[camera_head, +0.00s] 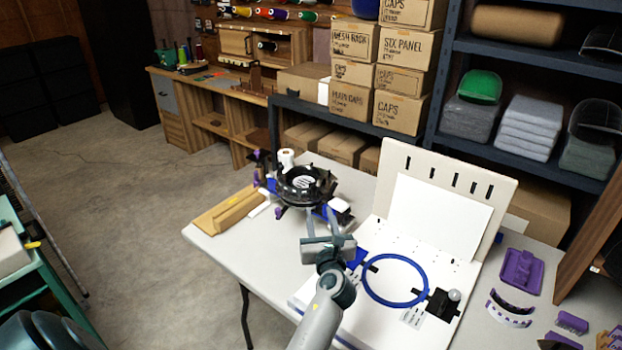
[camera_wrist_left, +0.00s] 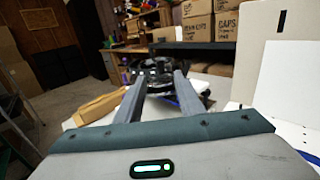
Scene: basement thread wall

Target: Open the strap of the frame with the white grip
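A black round frame (camera_head: 303,185) stands on a fixture near the far left part of the white table, with purple and blue parts around it. A white cylinder (camera_head: 287,157) shows behind it and a white block (camera_head: 340,211) at its right; I cannot tell which is the white grip. The strap cannot be made out. My left gripper (camera_head: 334,222) is in front of the frame, on the near side. In the left wrist view its fingers (camera_wrist_left: 160,76) are apart and empty, with the frame (camera_wrist_left: 146,70) beyond them. My right gripper is not in view.
A blue hoop (camera_head: 395,280) lies on a white board, with an upright slotted panel (camera_head: 448,200) behind. Purple parts (camera_head: 521,270) lie at right. Boxes and shelves stand behind the table.

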